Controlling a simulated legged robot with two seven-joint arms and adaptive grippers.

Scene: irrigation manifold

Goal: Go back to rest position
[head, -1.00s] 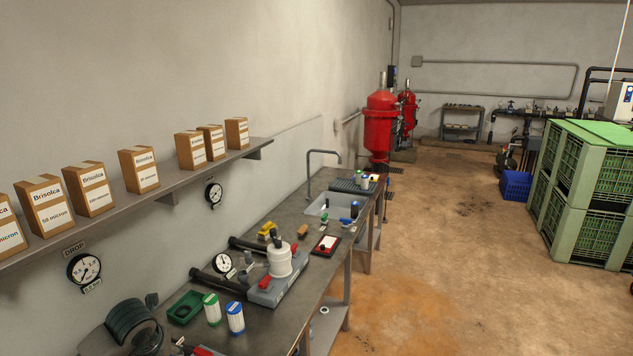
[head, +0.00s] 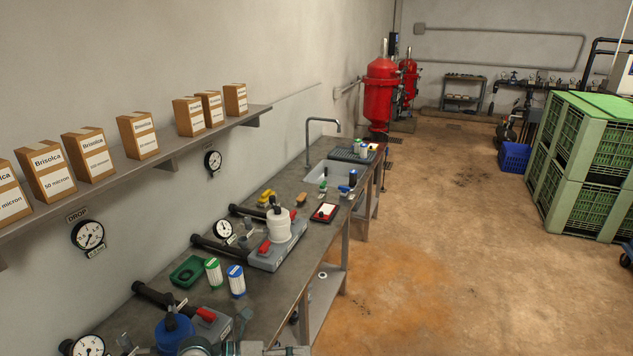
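Neither of my grippers can be made out in the head view. The workbench (head: 262,290) runs along the left wall. On it stands a filter housing with a white body (head: 278,226) on a grey base with a red handle. A green-capped cartridge (head: 213,272) and a blue-capped cartridge (head: 236,281) stand upright beside a green tray (head: 188,271). A second housing with a blue top (head: 175,330) is partly in view at the bottom edge. Grey parts at the bottom edge are cut off; I cannot tell what they are.
A wall shelf (head: 174,160) holds several cardboard boxes. Gauges (head: 88,235) hang below it. A sink (head: 327,175) is set in the bench's far end. Red tanks (head: 381,98) stand behind. Green crates (head: 583,165) are stacked on the right. The floor (head: 440,250) between is clear.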

